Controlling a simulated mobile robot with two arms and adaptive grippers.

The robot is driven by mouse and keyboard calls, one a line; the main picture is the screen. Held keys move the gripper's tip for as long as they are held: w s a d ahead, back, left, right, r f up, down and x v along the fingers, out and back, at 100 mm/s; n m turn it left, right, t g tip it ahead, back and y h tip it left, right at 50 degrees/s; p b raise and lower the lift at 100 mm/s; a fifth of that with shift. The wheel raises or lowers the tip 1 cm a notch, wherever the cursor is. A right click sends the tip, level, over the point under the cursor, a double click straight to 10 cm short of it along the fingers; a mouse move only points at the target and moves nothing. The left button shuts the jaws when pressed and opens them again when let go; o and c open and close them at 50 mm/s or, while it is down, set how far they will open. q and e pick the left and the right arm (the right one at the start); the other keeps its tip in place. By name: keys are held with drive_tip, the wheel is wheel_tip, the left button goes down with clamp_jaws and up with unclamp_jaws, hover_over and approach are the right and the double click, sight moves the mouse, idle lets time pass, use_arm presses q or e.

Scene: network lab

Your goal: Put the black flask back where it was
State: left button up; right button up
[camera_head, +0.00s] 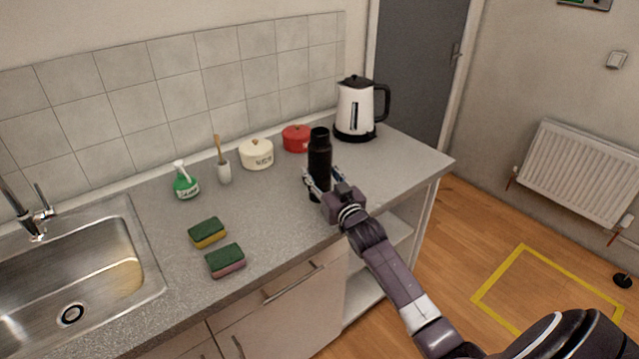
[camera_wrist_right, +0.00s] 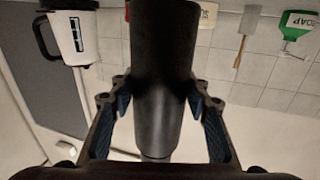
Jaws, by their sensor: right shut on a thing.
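The black flask (camera_head: 319,158) is upright at the right part of the grey counter (camera_head: 285,215), near the front edge. My right gripper (camera_head: 322,183) is shut on its lower part, with one finger on each side. In the right wrist view the flask (camera_wrist_right: 165,75) fills the middle between the two fingers (camera_wrist_right: 163,115), and the picture is upside down. I cannot tell whether the flask's base touches the counter, as the gripper hides part of it. My left gripper is not in view.
Behind the flask stand a white and black kettle (camera_head: 356,108), a red pot (camera_head: 296,138) and a cream pot (camera_head: 257,154). Counter right of the flask is clear.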

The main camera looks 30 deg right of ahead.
sight(324, 191)
wheel_tip(324, 191, down, 4)
drive_tip(key=shift+r, duration=0.15)
drive_tip(key=shift+f, duration=0.2)
drive_tip(key=o, duration=1.5)
